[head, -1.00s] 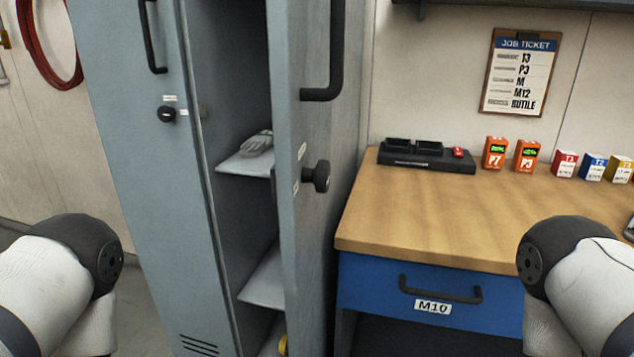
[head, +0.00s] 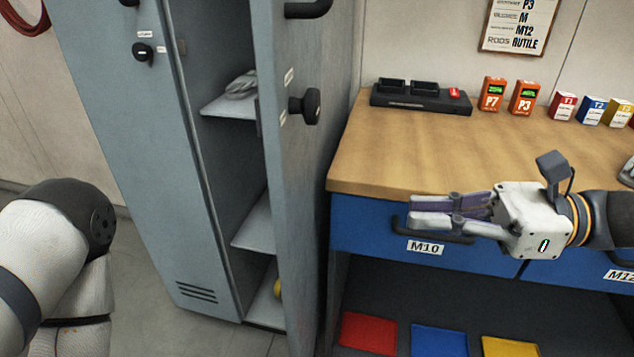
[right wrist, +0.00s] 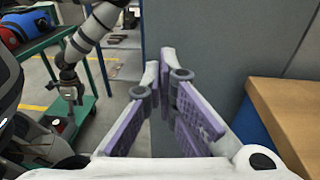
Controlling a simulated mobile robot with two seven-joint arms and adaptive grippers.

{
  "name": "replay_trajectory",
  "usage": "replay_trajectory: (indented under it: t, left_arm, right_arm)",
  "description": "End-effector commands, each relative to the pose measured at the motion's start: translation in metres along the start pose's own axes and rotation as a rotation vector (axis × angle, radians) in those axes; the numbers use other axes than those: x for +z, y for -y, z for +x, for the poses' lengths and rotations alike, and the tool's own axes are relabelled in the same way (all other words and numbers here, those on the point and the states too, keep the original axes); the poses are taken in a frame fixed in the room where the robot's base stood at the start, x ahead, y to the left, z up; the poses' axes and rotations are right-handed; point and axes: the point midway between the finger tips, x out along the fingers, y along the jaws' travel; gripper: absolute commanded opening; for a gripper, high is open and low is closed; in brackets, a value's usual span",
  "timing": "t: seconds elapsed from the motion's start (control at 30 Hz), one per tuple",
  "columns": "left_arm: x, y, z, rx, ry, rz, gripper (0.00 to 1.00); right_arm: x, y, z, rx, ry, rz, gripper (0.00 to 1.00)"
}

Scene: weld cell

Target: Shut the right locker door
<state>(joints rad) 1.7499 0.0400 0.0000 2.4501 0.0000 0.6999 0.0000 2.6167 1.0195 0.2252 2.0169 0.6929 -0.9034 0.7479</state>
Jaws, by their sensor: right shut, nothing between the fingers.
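The right locker door (head: 293,160) stands open, swung out towards me, with a black knob (head: 312,106) and a black bar handle (head: 308,8). In the right wrist view, a grey panel (right wrist: 215,50), which looks like this door, rises beyond the fingers. My right gripper (head: 412,212) is shut and empty, right of the door and in front of the bench drawer, apart from the door. It also shows in the right wrist view (right wrist: 160,75). My left gripper (right wrist: 72,92) is small in the right wrist view; its jaws are unclear.
The left locker door (head: 120,150) is shut. Gloves (head: 241,84) lie on a shelf inside the open locker. The wooden bench (head: 430,150) with the blue drawer M10 (head: 365,232) stands close right of the door. A green cart (right wrist: 75,125) shows in the right wrist view.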

Motion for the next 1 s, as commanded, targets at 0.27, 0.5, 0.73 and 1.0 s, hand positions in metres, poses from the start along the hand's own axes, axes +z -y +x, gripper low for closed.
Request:
replay_trajectory:
  t: [0.27, 0.5, 0.73, 1.0]
  left_arm:
    - [0.006, 0.0, 0.009, -0.001, 0.029, 0.0, 0.71]
    - [0.015, 0.001, 0.023, -0.003, 0.07, 0.0, 0.71]
    - [0.019, 0.001, 0.029, -0.004, 0.087, 0.0, 0.71]
    - [0.02, 0.001, 0.029, -0.004, 0.089, 0.0, 0.71]
  right_arm:
    - [0.024, 0.004, 0.018, 0.0, 0.085, 0.015, 0.0]
    - [0.026, 0.003, 0.071, 0.002, 0.081, 0.015, 0.0]
    - [0.032, 0.003, 0.114, 0.001, 0.081, 0.01, 0.0]
    - [0.036, 0.004, 0.132, -0.003, 0.082, 0.005, 0.0]
